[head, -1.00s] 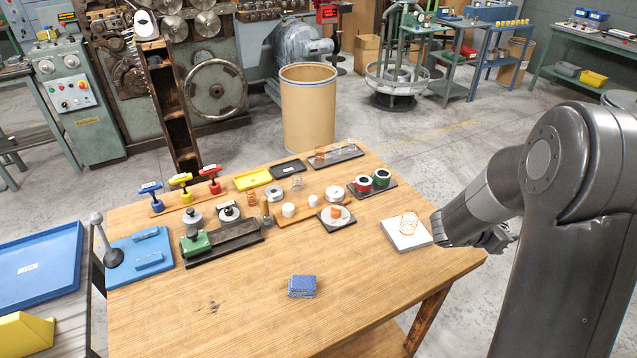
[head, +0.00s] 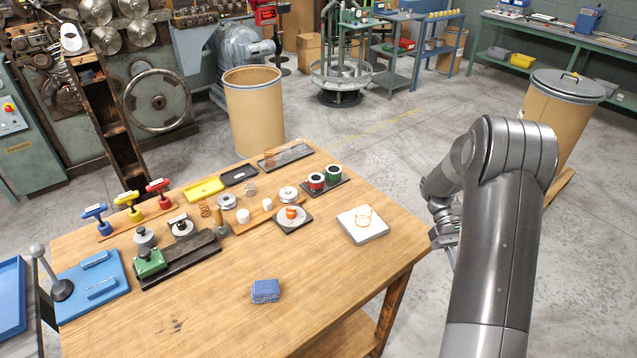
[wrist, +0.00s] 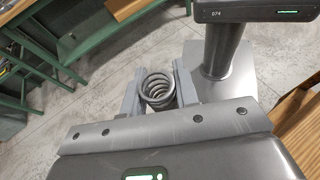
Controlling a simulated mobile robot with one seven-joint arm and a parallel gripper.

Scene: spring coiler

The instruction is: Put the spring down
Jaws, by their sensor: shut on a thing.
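My gripper (wrist: 158,92) is shut on a grey metal spring (wrist: 159,87), seen in the wrist view with a finger on each side of the coil. The spring is off the ground, with concrete floor behind it. In the head view my gripper (head: 447,243) is just off the table's right edge; my arm partly hides it, and I cannot make out the held spring there. Another copper-coloured spring (head: 204,208) stands among the tools.
A blue block (head: 265,291) lies near the table's front. A yellow tray (head: 204,189), a black tray (head: 240,175), red and green spools (head: 325,176), and a green-handled fixture (head: 150,263) crowd the back and left. A drum (head: 253,110) stands behind.

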